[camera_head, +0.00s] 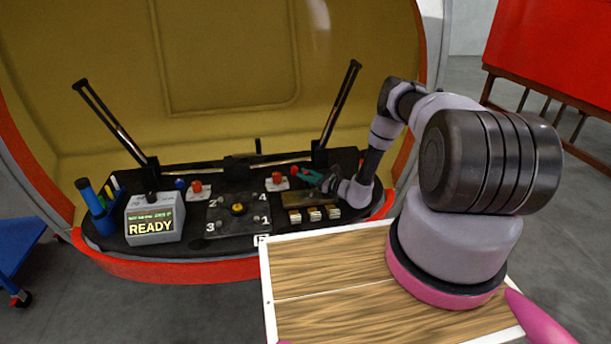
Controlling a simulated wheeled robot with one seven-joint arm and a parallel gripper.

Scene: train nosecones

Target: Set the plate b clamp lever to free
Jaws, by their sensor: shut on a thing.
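My gripper (308,176), with teal fingers, reaches down to the right part of the black console deck (190,228). It is shut on a small part that the fingers mostly hide. A small red-topped part (295,170) shows right at the fingertips. This fits a clamp lever, but its setting and any plate b label are too small to read. A brass-coloured plate (300,198) lies just below the gripper. To the left is a dark plate (222,224) with a yellow centre knob and corner numbers.
Two red buttons on white bases, one left (196,187) and one middle (277,178), stand on the deck. A grey box (155,220) reads READY. Two black wiper-like arms rise at the back. A wooden-topped surface (325,270) is in front.

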